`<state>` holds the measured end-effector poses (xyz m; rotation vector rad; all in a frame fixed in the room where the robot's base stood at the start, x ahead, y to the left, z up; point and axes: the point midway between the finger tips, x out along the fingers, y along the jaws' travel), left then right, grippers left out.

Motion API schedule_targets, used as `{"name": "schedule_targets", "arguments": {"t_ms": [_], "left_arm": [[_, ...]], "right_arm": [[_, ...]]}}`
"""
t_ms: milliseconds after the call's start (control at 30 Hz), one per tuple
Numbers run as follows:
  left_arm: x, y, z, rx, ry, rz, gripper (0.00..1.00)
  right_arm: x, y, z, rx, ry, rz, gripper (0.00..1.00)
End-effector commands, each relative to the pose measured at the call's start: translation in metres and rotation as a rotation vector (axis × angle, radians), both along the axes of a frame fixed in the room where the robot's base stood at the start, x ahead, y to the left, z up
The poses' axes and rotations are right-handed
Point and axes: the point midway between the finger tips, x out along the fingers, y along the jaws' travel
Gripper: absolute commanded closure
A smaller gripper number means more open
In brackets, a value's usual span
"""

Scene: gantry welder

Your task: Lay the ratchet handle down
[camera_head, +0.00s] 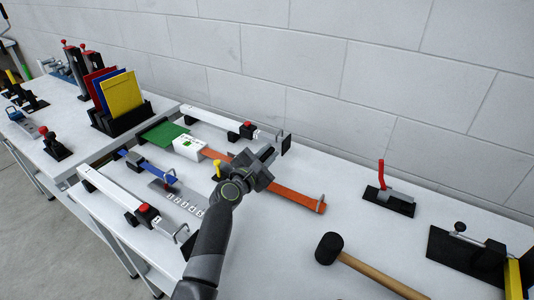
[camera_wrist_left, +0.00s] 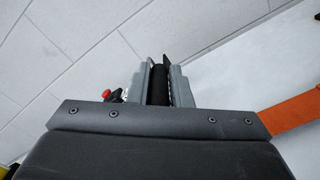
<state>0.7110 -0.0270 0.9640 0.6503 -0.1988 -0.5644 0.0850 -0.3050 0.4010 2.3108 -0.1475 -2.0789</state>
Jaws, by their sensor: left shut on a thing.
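My left gripper (camera_head: 266,158) comes in from the lower left and is over the orange strap (camera_head: 290,196) in the head view. In the left wrist view its two grey fingers (camera_wrist_left: 160,86) are shut on a black rounded bar (camera_wrist_left: 160,84), which looks like the ratchet handle. The handle stands out between the fingers; its lower end is hidden by the gripper body. The orange strap also shows in the left wrist view (camera_wrist_left: 292,116), at the right. In the head view the gripper covers the handle and the strap's middle. My right gripper is not in view.
A white box (camera_head: 190,147) and a blue strap (camera_head: 145,163) lie left of the gripper. Two white bars (camera_head: 215,121) (camera_head: 118,192) flank them. A mallet (camera_head: 332,249) and a red-handled clamp (camera_head: 388,197) are to the right. A wall runs behind the table.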

Motion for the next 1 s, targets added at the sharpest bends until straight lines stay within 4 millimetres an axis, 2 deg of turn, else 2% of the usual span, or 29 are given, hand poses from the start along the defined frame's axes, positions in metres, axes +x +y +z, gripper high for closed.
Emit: {"name": "schedule_targets", "arguments": {"t_ms": [200,233,367,767,1000], "left_arm": [[-0.001,-0.001,-0.004,-0.004,0.012,-0.003,1.0],[-0.001,-0.001,-0.004,-0.004,0.012,-0.003,0.78],[-0.001,0.0,-0.003,-0.003,0.009,-0.003,0.62],[-0.006,0.004,0.0,-0.003,0.006,-0.001,0.62],[-0.036,0.024,0.002,-0.003,0.008,0.0,0.62]], "right_arm": [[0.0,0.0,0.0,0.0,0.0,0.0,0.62],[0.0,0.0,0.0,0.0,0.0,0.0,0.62],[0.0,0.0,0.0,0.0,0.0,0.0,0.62],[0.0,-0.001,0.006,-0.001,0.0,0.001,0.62],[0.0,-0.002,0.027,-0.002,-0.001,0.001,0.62]]}}
